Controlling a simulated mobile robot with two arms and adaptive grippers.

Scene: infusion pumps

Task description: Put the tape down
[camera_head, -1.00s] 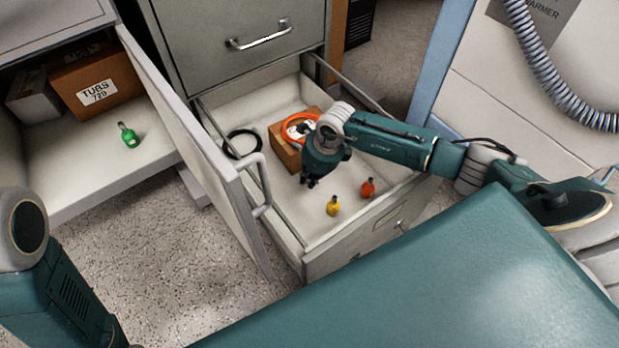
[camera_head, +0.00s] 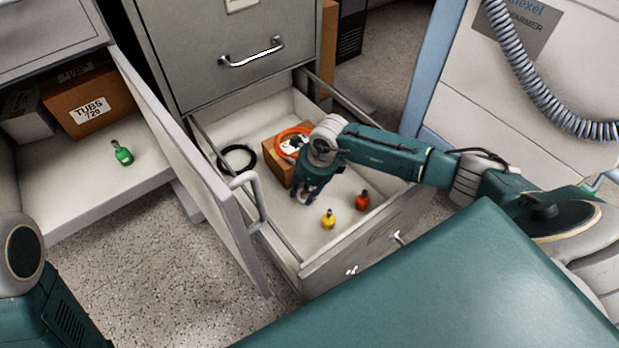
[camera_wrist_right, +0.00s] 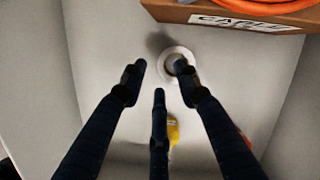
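The tape (camera_wrist_right: 172,58), a small pale ring, shows in the right wrist view against the white floor of the open drawer (camera_head: 291,106). The tip of one finger covers part of it. My right gripper (camera_wrist_right: 160,78) has its three dark fingers spread apart, with the tape just beyond the fingertips. In the head view my right gripper (camera_head: 304,194) points down into the drawer, in front of the cardboard box; the tape is hard to make out there. My left gripper is out of view; only part of the left arm shows at lower left.
The drawer also holds a cardboard box (camera_head: 274,164) with an orange cable (camera_head: 283,136) on top, a black cable loop (camera_head: 237,148), a yellow bottle (camera_head: 328,219) and a red bottle (camera_head: 362,200). A cabinet door (camera_head: 190,155) stands open beside it. A green bottle (camera_head: 122,153) is on the left shelf.

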